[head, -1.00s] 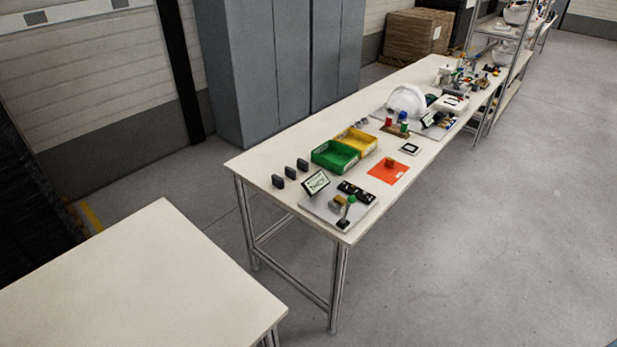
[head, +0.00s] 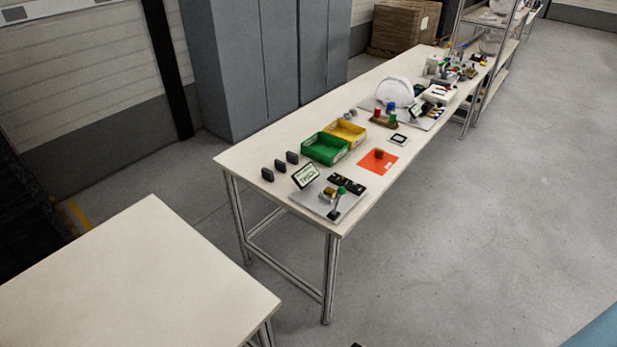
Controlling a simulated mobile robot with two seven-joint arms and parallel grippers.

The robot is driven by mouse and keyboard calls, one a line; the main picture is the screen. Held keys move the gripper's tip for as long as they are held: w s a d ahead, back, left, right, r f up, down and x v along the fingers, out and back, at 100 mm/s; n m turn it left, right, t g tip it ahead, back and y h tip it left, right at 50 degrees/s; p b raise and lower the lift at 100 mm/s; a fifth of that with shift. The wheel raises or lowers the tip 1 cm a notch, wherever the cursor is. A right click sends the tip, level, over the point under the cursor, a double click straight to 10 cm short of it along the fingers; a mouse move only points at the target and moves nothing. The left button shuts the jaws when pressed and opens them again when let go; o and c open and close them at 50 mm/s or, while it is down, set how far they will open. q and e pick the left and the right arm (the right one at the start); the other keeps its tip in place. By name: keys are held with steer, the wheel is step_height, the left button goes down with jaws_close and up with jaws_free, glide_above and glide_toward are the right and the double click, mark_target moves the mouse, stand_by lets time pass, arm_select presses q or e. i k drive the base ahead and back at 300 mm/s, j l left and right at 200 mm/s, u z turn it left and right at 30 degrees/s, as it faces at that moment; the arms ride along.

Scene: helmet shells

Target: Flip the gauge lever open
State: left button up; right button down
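A grey plate (head: 312,202) lies at the near end of the long table. On it stands a lever with a green knob (head: 341,190) and a dark base (head: 334,214), which looks like the gauge lever. The lever is upright with a slight tilt; I cannot tell whether it is open or closed. A small brass-coloured part (head: 329,193) sits beside it. A tilted display (head: 305,176) with a light screen stands at the plate's left, and a black box with buttons (head: 347,184) lies behind the lever. Neither of my grippers is in view.
The long table (head: 240,158) also holds green (head: 325,149) and yellow bins (head: 346,132), an orange mat (head: 377,162) and several dark blocks (head: 280,166). A bare table (head: 135,270) stands at near left. The floor (head: 470,250) to the right is clear.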

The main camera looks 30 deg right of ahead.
mark_target(341, 190)
steer(key=i+l, duration=0.1)
steer(key=l, duration=0.3)
steer(key=i+l, duration=0.1)
steer(key=l, duration=0.3)
steer(key=i+l, duration=0.1)
steer(key=l, duration=0.3)
steer(key=i+l, duration=0.1)
steer(key=l, duration=0.3)
steer(key=i+l+u, duration=0.1)
steer(key=l, duration=0.3)
